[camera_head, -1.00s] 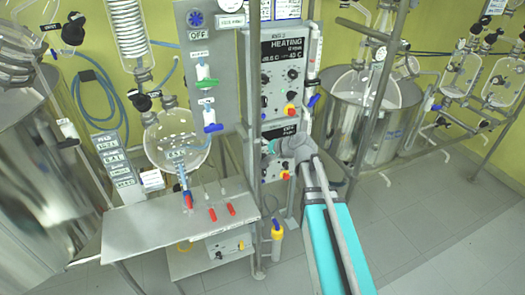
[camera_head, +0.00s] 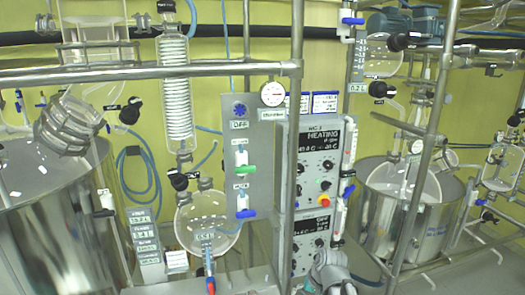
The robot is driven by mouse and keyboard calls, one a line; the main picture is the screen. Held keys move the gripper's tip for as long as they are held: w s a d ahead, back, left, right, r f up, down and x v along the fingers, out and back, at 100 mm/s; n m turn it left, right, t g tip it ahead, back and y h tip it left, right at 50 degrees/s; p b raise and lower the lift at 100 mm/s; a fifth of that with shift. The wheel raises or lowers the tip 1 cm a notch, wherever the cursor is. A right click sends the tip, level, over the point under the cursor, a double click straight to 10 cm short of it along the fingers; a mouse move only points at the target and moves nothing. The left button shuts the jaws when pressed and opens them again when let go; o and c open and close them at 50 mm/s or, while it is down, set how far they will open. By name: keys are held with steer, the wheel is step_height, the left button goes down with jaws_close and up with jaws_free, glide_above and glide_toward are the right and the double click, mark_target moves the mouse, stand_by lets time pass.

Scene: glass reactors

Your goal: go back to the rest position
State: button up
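Part of my arm (camera_head: 330,272) shows at the bottom edge, in front of the lower control box. My gripper is not in this view, so I cannot see whether it holds anything. The heating control panel (camera_head: 318,160) stands just above the arm, with knobs, a red button and a yellow ring. A second control box (camera_head: 311,238) sits below it, its lower part partly hidden by my arm.
A grey valve panel (camera_head: 247,150) and a round glass flask (camera_head: 208,222) stand left of the controls. Large steel vessels stand at the left (camera_head: 50,220) and right (camera_head: 440,222). A horizontal metal rail (camera_head: 130,72) crosses the upper left.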

steer(key=s+d+f+n+g+h, duration=0.1)
steer(key=s+d+f+g+h, duration=0.1)
steer(key=s, duration=0.5)
steer(key=shift+d+n+h+b, duration=0.35)
steer(key=shift+d+h, duration=0.25)
steer(key=shift+d, duration=0.3)
stand_by(1.0)
